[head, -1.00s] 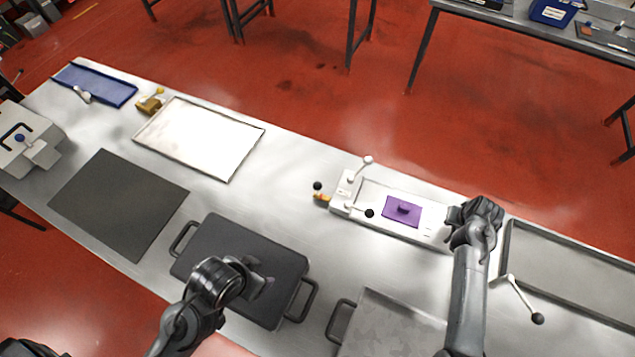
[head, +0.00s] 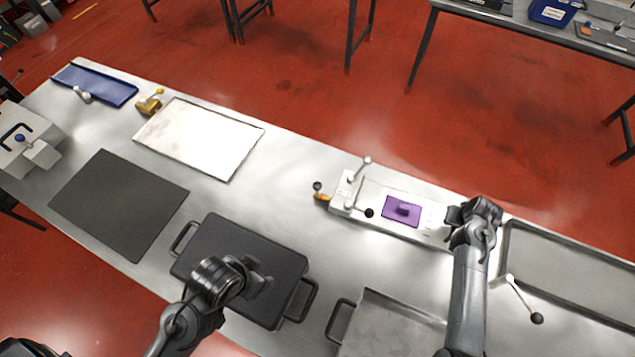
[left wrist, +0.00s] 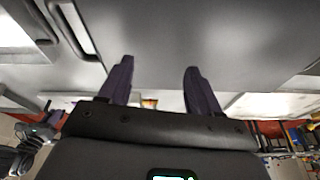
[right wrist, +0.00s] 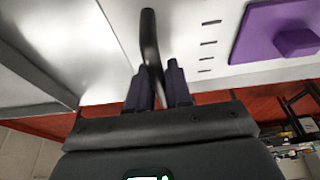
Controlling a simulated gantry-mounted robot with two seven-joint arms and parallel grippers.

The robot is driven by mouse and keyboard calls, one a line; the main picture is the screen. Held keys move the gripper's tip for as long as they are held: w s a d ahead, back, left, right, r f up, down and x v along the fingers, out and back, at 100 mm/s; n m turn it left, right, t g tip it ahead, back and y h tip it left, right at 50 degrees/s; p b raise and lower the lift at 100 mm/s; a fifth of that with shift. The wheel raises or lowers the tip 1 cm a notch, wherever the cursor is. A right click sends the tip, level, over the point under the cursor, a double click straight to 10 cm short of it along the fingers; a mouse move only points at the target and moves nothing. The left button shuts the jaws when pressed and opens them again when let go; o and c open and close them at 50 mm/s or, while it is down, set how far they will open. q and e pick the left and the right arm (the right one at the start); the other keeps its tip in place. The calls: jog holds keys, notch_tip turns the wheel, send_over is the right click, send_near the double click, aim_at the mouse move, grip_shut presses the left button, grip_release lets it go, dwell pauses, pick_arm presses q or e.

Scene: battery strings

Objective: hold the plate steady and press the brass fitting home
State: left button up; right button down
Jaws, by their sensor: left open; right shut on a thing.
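The white plate-like fixture (head: 432,220) lies right of centre on the table in the head view, with a purple block (head: 403,210) on it. A small brass-coloured piece (head: 322,197) sits at its left end. My right gripper (head: 474,214) is at the fixture's right end; in the right wrist view it (right wrist: 158,82) is shut on a dark curved handle (right wrist: 149,40). My left gripper (head: 262,279) is open and empty above the dark lidded tray, away from the fixture. Its fingers (left wrist: 155,75) are spread in the left wrist view.
The dark tray with side handles (head: 215,245) is under my left gripper. A grey tray (head: 385,325), a dark mat (head: 115,205), a pale tray (head: 200,140) and another brass piece (head: 149,104) lie around. Clear table separates the dark tray from the fixture.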

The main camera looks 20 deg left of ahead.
dwell(0.3)
pick_arm(q)
jog(key=shift+w+f, duration=0.1)
jog(key=shift+w, duration=0.05)
jog(key=shift+c, duration=0.6)
jog(key=shift+w+a, duration=0.15)
jog(key=shift+w, duration=0.1)
jog(key=w+a+n+t, duration=0.15)
jog(key=w+n, duration=0.25)
jog(key=w, duration=0.6)
jog(key=w+a+n, duration=0.2)
jog(key=w+n, duration=0.2)
jog(key=w, duration=0.5)
jog(key=n+g, duration=0.3)
jog(key=n, duration=0.3)
send_near(317, 183)
jog(key=shift+h, duration=0.5)
jog(key=x, duration=0.7)
jog(key=a+x, duration=0.1)
jog(key=x, duration=0.3)
jog(key=shift+f, duration=0.3)
grip_shut()
